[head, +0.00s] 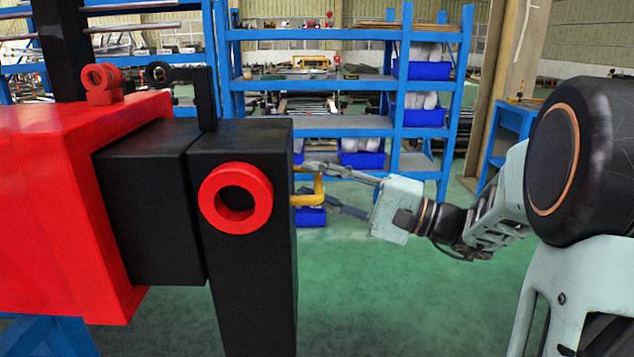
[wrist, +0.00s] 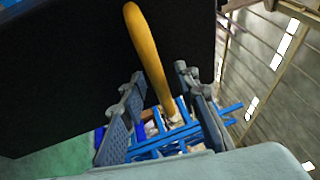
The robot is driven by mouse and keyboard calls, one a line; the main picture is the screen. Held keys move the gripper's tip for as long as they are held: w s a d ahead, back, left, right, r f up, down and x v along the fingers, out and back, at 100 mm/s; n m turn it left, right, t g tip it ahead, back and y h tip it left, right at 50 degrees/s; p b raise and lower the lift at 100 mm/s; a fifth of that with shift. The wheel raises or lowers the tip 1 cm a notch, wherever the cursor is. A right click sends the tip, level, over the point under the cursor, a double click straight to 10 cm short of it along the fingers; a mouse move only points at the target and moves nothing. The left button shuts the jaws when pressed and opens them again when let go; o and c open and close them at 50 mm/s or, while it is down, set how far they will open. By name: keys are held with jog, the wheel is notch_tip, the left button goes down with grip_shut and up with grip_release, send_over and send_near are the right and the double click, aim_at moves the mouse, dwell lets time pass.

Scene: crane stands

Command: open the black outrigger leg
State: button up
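The black outrigger leg (head: 252,270) is a tall dark box at the end of a black beam (head: 150,200) that comes out of a red body. A red ring (head: 210,190) is on its near face. A yellow handle (head: 318,190) sticks out from the leg's right side; it also shows in the wrist view (wrist: 143,45) against the dark leg face. My gripper (head: 319,187) reaches in from the right. In the wrist view my gripper (wrist: 159,75) is open, with one finger on each side of the handle and gaps between. The handle's far mount is partly hidden.
The red body (head: 60,200) fills the left side. A thin black upright (head: 205,98) stands on the beam, close to the leg's top. Blue shelves (head: 320,35) with bins stand behind. The green floor (head: 400,290) right of the leg is clear.

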jog(key=v, duration=1.2)
